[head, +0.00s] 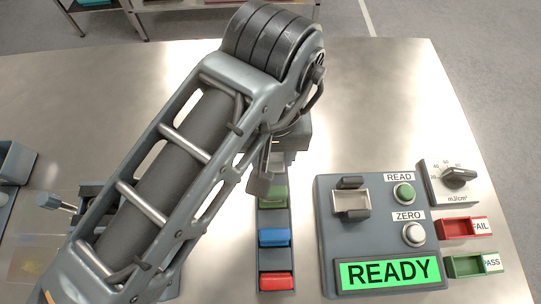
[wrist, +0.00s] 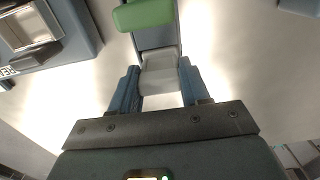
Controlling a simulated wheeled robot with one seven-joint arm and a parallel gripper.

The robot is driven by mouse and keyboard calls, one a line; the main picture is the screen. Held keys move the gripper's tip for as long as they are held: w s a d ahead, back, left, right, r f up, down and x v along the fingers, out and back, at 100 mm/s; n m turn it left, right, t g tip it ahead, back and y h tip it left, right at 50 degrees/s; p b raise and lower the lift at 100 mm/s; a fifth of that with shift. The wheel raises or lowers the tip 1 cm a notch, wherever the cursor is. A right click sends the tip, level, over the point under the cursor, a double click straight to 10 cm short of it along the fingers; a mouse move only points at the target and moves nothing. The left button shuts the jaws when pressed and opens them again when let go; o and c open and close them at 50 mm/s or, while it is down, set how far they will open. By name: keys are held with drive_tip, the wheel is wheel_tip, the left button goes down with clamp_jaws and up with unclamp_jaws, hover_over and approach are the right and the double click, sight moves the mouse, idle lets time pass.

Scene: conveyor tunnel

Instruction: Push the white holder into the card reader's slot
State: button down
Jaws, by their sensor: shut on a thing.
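The white holder (wrist: 158,76) is between the fingers of my gripper (wrist: 158,82) in the wrist view, and the gripper is shut on it. It is at the end of the dark rack (wrist: 157,38), next to the green holder (wrist: 145,13); I cannot tell whether it is lifted clear of the rack. In the head view my gripper (head: 264,176) is over the rack's far end, and my arm hides most of the holder. The card reader (head: 330,235) stands to the right. Its slot (head: 351,200) looks empty and also shows in the wrist view (wrist: 32,30).
The rack also holds a blue holder (head: 274,237) and a red holder (head: 277,282). The reader has a READ button (head: 404,193), a ZERO button (head: 414,233) and a green READY display (head: 390,273). A dial (head: 458,179), FAIL tray (head: 455,229) and PASS tray (head: 463,267) are farther right.

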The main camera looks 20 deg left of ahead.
drive_tip(key=shift+r+p, duration=1.25)
drive_tip(key=shift+r, duration=0.15)
drive_tip(key=shift+r+p, duration=0.55)
drive_tip(key=shift+p, duration=0.05)
idle(0.4)
